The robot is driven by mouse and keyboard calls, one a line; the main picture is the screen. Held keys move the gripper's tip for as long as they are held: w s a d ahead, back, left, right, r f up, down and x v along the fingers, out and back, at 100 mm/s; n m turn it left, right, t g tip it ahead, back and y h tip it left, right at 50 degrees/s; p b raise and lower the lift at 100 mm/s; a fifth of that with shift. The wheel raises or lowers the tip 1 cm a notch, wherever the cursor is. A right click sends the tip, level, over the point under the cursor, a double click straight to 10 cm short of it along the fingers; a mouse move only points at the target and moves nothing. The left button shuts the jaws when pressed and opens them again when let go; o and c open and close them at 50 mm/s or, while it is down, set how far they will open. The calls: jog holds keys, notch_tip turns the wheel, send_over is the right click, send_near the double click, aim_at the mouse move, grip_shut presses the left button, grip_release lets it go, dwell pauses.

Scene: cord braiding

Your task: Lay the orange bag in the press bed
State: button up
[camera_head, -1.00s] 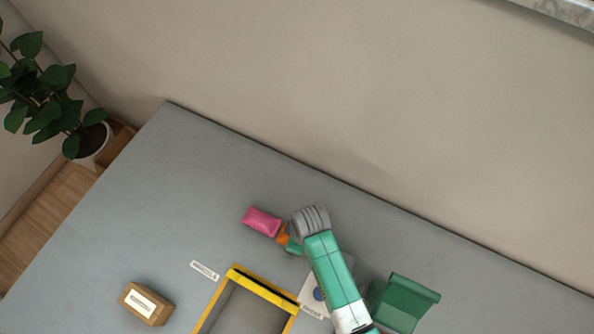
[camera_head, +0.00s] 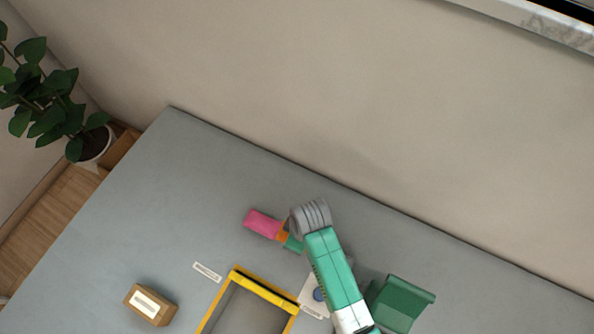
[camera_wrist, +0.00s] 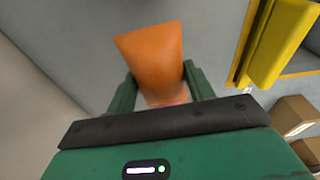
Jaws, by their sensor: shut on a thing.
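The orange bag (camera_wrist: 150,52) is between the two green fingers of my gripper (camera_wrist: 159,82) in the wrist view, its wide end sticking out past the fingertips. My gripper is shut on it. In the head view only a small orange part (camera_head: 282,237) shows beside my gripper (camera_head: 292,242), and my wrist hides the rest. The yellow-framed grey bed (camera_head: 264,287), which looks like the press bed, lies below my gripper in the head view, apart from the bag. Its yellow edge (camera_wrist: 277,42) shows at the upper right in the wrist view.
A pink bag (camera_head: 261,222) lies just left of the orange one. A brown labelled box (camera_head: 151,304) stands left of the bed, and a green stand (camera_head: 402,303) stands to the right. A white label (camera_head: 207,272) lies on the grey table. The table's far left is clear.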

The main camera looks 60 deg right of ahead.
notch_tip(320, 180, up, 4)
jog(key=shift+p, duration=0.45)
jog(key=w+a+r+m, duration=0.1)
jog(key=w+a+r, duration=0.6)
jog(key=w+a, duration=0.4)
jog(key=w+a+r+m, duration=0.1)
jog(key=w+a+r, duration=0.6)
jog(key=w+a, duration=0.35)
jog(key=s+r+p, duration=0.4)
jog(key=r+p, duration=1)
jog(key=p, duration=0.2)
jog(key=s+r+p, duration=0.5)
jog(key=r+p, duration=1)
jog(key=p, duration=0.2)
jog(key=shift+s+d+r, duration=0.15)
jog(key=shift+r, duration=0.05)
